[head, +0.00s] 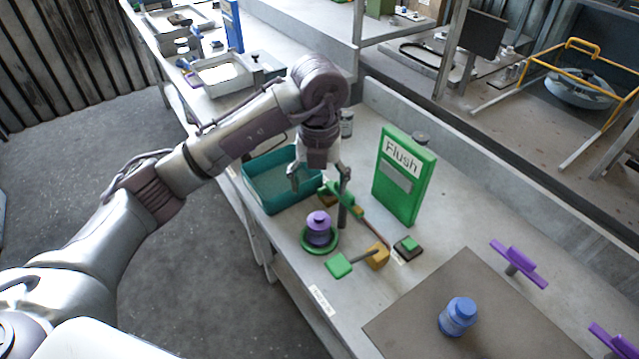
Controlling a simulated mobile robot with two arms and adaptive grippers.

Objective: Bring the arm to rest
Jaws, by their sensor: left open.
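My left arm comes in from the left and bends down over the workbench (440,255). My left gripper (320,178) points down with its fingers apart and nothing visible between them. It hangs over the right side of a teal tray (262,190), behind a purple cylinder (319,228) that sits on a green round base. Whether its fingertips touch anything below is hard to tell. My right gripper is not in view.
A green "Flush" panel (404,175) stands upright right of the gripper. A green-handled part (340,266) with a yellow block lies in front. Purple handles (518,263) are at the right. Grey bins (222,75) sit farther back.

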